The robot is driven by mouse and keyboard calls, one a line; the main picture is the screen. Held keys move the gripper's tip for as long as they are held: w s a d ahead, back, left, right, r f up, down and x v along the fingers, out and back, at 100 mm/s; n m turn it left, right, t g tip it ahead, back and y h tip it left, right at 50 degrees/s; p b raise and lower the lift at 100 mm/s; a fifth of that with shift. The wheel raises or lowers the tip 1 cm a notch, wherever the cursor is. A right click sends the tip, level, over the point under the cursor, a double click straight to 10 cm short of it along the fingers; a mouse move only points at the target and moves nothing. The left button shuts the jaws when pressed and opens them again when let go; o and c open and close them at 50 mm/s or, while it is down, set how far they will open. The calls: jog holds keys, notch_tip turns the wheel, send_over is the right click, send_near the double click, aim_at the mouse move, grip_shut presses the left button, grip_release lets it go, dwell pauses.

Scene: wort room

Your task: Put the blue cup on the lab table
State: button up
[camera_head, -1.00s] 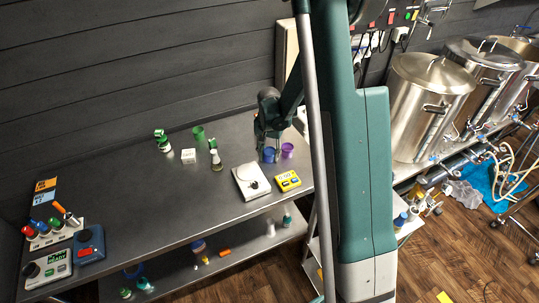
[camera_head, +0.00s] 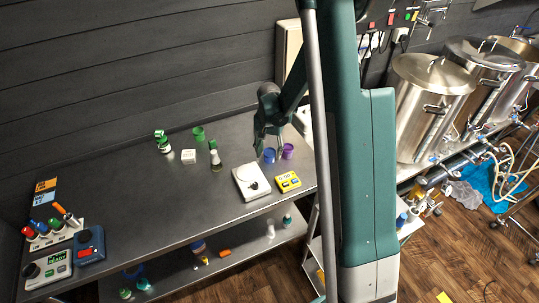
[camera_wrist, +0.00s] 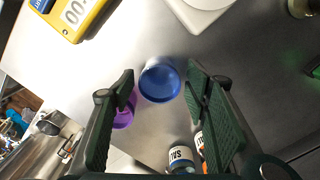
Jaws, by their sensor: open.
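The blue cup (camera_head: 269,155) stands upright on the metal lab table (camera_head: 120,213), near its right end. In the wrist view the blue cup (camera_wrist: 160,81) lies between and beyond my two open fingers. My gripper (camera_head: 267,143) is just above and behind the cup in the head view, and it also shows in the wrist view (camera_wrist: 160,90). It is open and holds nothing. A purple cup (camera_head: 288,151) stands close to the right of the blue cup; in the wrist view the purple cup (camera_wrist: 125,112) is partly hidden by the left finger.
A white scale (camera_head: 250,182) and a yellow timer (camera_head: 287,181) lie in front of the cups. Two bottles, one labelled as salt (camera_wrist: 181,158), show near my gripper's base. A green cup (camera_head: 198,134) stands further left. The table's middle-left is clear.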

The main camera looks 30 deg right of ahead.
notch_tip(320, 180, up, 10)
dwell(0.6)
jog(key=shift+r, duration=0.1)
dwell(0.5)
jog(key=s+a+r+n+t, duration=0.2)
jog(key=s+a+r, duration=0.2)
jog(key=s+r, duration=0.3)
jog(key=s+a+r+n+t, duration=0.1)
jog(key=s+a+r+n, duration=0.1)
jog(key=s+a+r, duration=0.55)
jog(key=s+a+r+n+t, duration=0.2)
jog(key=s, duration=0.6)
jog(key=s+a+r+n+t, duration=0.2)
jog(key=s+r+n, duration=0.1)
jog(key=s, duration=0.5)
jog(key=shift+s+r, duration=0.35)
jog(key=shift+f, duration=0.1)
